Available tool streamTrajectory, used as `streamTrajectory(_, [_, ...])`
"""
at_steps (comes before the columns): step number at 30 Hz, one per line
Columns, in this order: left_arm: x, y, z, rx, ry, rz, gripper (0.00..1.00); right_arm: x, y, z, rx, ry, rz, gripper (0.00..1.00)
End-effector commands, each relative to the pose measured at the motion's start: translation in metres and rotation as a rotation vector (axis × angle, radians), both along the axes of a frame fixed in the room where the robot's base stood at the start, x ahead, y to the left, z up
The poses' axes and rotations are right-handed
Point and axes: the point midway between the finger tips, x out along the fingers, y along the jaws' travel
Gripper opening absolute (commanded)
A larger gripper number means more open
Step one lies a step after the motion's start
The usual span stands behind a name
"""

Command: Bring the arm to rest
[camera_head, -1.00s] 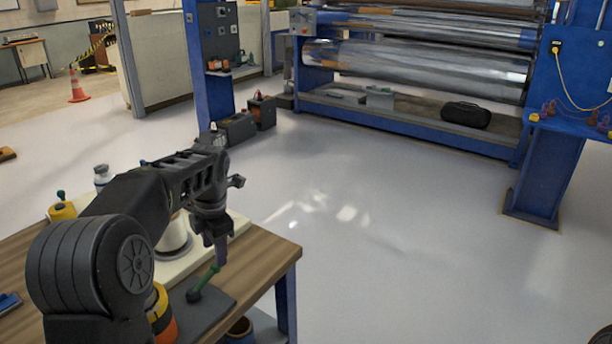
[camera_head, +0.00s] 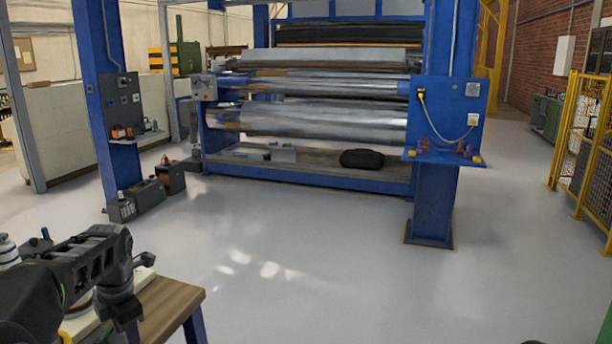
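My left arm comes in from the lower left, over a wooden-topped table (camera_head: 172,306). Its gripper (camera_head: 128,328) points down near the table's right part, at the bottom edge of the picture. The fingertips are cut off or too dark to read, so I cannot tell whether it is open or shut, or whether it holds anything. My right gripper is not in view; only a small dark shape shows at the bottom edge on the right.
Bottles (camera_head: 9,250) stand behind my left arm. The film roller machine (camera_head: 310,118) stands across the floor, with a black case (camera_head: 362,159) on its lower shelf. A blue post (camera_head: 433,205) and yellow fence (camera_head: 583,150) are right. The middle floor is clear.

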Motion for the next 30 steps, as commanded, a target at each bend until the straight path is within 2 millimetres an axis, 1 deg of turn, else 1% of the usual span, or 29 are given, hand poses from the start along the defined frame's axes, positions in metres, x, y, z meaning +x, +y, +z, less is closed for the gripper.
streamTrajectory(5, [0.013, 0.002, 0.001, 0.028, -0.031, -0.143, 0.48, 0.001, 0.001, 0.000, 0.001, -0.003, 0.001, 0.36])
streamTrajectory(10, [0.030, -0.002, -0.003, 0.068, -0.073, -0.346, 0.48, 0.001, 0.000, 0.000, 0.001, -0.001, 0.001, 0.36])
streamTrajectory(14, [0.046, -0.018, -0.016, 0.110, -0.108, -0.573, 0.48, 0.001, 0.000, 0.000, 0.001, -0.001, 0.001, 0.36])
streamTrajectory(17, [0.059, -0.041, -0.038, 0.153, -0.131, -0.798, 0.48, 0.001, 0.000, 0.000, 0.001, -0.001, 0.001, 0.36])
streamTrajectory(20, [0.066, -0.077, -0.078, 0.209, -0.148, -1.090, 0.48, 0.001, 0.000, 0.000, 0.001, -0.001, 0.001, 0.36])
streamTrajectory(21, [0.065, -0.095, -0.100, 0.236, -0.153, -1.226, 0.48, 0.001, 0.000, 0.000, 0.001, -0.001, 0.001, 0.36])
streamTrajectory(23, [0.058, -0.125, -0.138, 0.275, -0.160, -1.436, 0.48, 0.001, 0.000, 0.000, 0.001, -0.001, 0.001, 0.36])
streamTrajectory(24, [0.048, -0.145, -0.164, 0.301, -0.164, -1.569, 0.48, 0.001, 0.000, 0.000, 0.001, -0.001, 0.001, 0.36])
streamTrajectory(26, [0.029, -0.174, -0.201, 0.332, -0.170, -1.747, 0.48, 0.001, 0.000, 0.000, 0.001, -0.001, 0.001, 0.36])
streamTrajectory(27, [0.012, -0.191, -0.224, 0.347, -0.172, -1.854, 0.48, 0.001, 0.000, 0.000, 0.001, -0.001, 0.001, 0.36])
streamTrajectory(29, [-0.017, -0.216, -0.255, 0.363, -0.176, -1.996, 0.48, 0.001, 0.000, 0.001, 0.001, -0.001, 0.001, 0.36])
streamTrajectory(30, [-0.039, -0.231, -0.275, 0.364, -0.179, -2.080, 0.48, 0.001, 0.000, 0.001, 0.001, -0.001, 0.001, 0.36])
